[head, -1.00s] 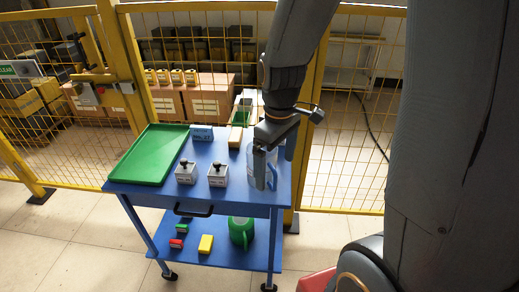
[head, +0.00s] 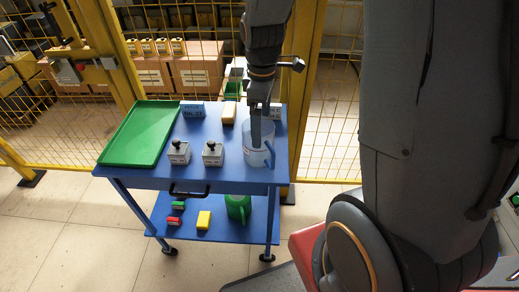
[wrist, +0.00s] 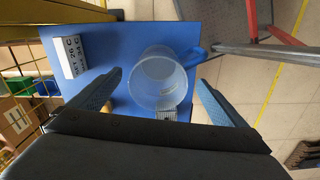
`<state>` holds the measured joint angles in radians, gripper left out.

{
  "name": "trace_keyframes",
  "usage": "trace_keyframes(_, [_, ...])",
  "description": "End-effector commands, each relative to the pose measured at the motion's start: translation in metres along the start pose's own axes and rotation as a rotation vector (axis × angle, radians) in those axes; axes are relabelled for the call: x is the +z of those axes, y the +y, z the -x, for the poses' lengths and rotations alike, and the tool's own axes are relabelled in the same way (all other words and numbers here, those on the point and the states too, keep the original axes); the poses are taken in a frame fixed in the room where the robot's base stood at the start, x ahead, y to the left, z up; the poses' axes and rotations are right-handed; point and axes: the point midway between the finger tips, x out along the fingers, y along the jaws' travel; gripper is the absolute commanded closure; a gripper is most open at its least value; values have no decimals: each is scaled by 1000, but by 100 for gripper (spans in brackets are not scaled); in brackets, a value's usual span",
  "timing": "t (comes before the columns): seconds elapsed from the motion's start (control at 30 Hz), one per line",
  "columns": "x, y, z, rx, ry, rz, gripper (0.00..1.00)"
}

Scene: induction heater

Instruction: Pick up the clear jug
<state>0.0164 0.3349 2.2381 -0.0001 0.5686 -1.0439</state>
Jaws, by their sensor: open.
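My gripper (head: 256,135) is above and at the jug in the head view, pointing down. In the wrist view my gripper (wrist: 158,92) is open, one finger on each side of the jug, with gaps to it. Whether the fingers reach below the rim I cannot tell.
The blue cart (head: 222,172) also holds a green tray (head: 140,133), two white blocks with black knobs (head: 179,152), a blue labelled box (head: 193,109) and a yellowish block (head: 229,112). A green jug (head: 238,207) is on the lower shelf. A yellow fence (head: 325,130) stands behind.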

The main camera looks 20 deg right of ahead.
Motion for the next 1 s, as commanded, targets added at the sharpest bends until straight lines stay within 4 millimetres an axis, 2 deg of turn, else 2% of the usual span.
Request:
trace_keyframes(0.47, [-2,0,-33,-2,-1,2,3])
trace_keyframes(0.8, [-3,0,-71,-3,-2,1,3])
trace_keyframes(1.0, [-3,1,-80,-1,0,1,3])
